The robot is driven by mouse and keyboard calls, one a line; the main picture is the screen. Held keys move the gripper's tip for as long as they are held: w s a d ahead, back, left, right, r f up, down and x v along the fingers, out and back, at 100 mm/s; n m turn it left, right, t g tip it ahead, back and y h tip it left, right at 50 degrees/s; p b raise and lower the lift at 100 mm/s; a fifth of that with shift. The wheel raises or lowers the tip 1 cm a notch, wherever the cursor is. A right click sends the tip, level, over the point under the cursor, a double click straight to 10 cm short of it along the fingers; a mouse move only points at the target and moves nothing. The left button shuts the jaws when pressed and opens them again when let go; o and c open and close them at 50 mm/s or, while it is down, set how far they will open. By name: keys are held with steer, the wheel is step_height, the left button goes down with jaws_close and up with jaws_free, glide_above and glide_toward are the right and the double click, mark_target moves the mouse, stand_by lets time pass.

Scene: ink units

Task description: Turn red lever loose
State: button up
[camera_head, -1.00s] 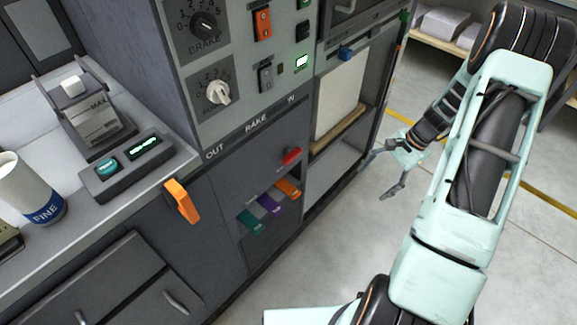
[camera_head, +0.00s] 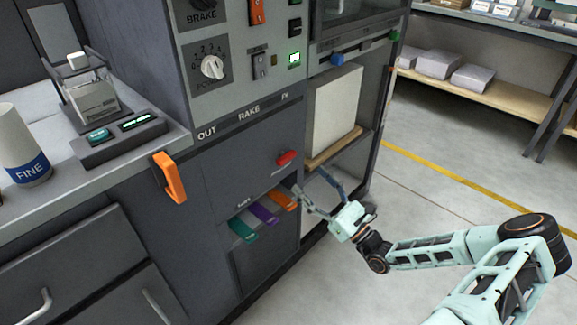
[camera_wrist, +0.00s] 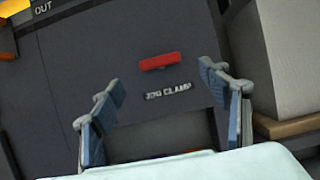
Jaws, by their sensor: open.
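The red lever (camera_head: 287,158) is a short red bar on the dark front panel of the machine, below the RAKE lettering. In the wrist view the red lever (camera_wrist: 159,61) lies nearly level, tilted slightly, above a label that seems to read "JOG CLAMP". My gripper (camera_head: 318,190) is open and empty, below and to the right of the lever, with its fingers pointing toward the panel. In the wrist view my gripper (camera_wrist: 165,95) has its fingers spread wide, with the lever ahead between and beyond the fingertips, not touched.
Teal (camera_head: 243,231), purple (camera_head: 264,212) and orange (camera_head: 283,200) tabs stick out below the lever. An orange handle (camera_head: 170,178) juts out at the left. A shelf bay with a pale panel (camera_head: 334,112) stands at the right. The floor on the right is clear.

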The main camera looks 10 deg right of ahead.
mark_target(289, 159)
steer(key=b+x, duration=0.1)
steer(key=x, duration=0.7)
steer(key=shift+w+a+r+b, duration=0.1)
steer(key=shift+w+a+b, duration=0.15)
steer(key=shift+a+b, duration=0.1)
steer(key=shift+c, duration=0.7)
steer(key=c, duration=1)
